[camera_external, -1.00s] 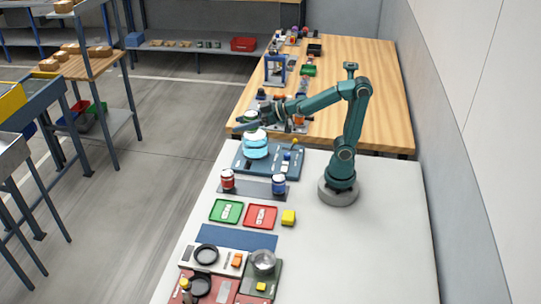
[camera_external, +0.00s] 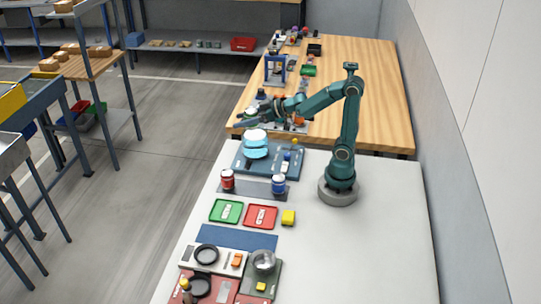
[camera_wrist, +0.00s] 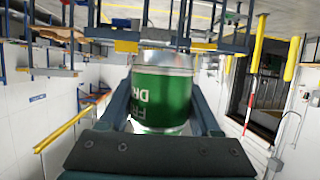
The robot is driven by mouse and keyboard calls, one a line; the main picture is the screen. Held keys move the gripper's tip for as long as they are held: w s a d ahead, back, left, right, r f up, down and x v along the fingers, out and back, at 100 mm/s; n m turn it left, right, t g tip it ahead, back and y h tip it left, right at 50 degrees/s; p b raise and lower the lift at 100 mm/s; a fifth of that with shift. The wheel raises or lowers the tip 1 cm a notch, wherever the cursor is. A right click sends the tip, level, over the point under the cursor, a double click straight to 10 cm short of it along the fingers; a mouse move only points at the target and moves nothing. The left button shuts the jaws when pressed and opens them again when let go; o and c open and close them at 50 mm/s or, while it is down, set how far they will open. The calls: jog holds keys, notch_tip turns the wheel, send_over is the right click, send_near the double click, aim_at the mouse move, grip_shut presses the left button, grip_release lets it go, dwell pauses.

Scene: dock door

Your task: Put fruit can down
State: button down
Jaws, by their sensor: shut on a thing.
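The fruit can (camera_wrist: 162,95) is a metal can with a green label. In the wrist view it sits between the two fingers of my gripper (camera_external: 246,122), which is shut on it; its label lettering appears inverted. In the external view the can is small and partly hidden by the gripper. What lies directly under the can is hard to tell.
A red jar (camera_external: 227,179) and a blue jar (camera_external: 278,184) stand on a grey strip. Nearer are a green tray (camera_external: 214,213), a red tray (camera_external: 250,214) and a yellow block (camera_external: 288,217). A wooden table (camera_external: 365,85) with several items stands behind. The white table's right side is clear.

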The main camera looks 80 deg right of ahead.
send_over(247, 134)
notch_tip(247, 134, down, 6)
jog(key=shift+f, duration=2.1)
jog(key=shift+f, duration=0.25)
jog(key=shift+c, duration=0.5)
grip_release()
jog(key=v, duration=0.3)
jog(key=shift+s+d+r, duration=0.2)
jog(key=shift+s+r, duration=0.05)
jog(key=shift+s, duration=0.05)
jog(key=shift+o, duration=0.4)
jog(key=shift+s+r, duration=0.2)
jog(key=shift+s, duration=0.45)
